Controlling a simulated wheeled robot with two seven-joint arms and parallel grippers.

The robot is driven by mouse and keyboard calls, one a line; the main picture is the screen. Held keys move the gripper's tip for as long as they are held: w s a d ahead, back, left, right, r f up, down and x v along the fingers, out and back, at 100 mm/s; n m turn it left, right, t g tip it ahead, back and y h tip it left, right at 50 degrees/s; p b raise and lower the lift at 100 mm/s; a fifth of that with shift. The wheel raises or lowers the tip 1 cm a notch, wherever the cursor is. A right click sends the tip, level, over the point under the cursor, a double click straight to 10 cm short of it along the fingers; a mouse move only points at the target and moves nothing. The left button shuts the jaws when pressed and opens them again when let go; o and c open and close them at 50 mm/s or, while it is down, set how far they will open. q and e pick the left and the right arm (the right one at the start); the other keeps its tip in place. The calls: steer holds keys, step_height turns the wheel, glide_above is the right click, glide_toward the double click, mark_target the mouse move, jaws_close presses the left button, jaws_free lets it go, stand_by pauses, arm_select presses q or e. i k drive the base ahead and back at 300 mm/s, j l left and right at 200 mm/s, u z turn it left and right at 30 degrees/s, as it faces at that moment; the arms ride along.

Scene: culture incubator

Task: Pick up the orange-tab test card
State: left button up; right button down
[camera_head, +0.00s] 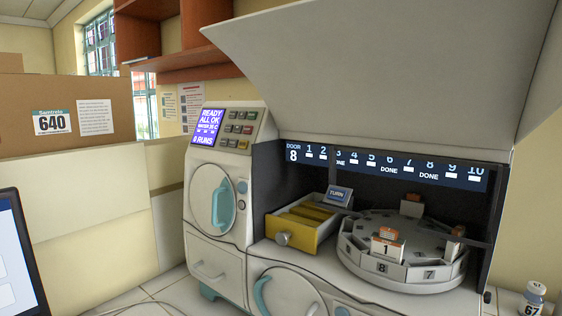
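A white card marked 1 with an orange tab (387,243) stands upright in the round grey carousel (430,285), at its front near the label 8. A second card with an orange top (411,206) stands toward the back of the carousel. A third card (456,234) stands at the right side, partly hidden, and its top also looks orange. The carousel sits inside the open bay of the incubator, under the raised lid (400,70). Neither of my grippers is in view.
A yellow drawer (312,240) stands open left of the carousel, near a blue TURN sign (340,194). A numbered display strip (385,165) reads DOOR 8. A small bottle marked 67 (534,298) stands at lower right. A monitor (20,260) is at left.

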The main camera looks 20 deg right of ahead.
mark_target(386, 245)
steer(key=z, duration=1.35)
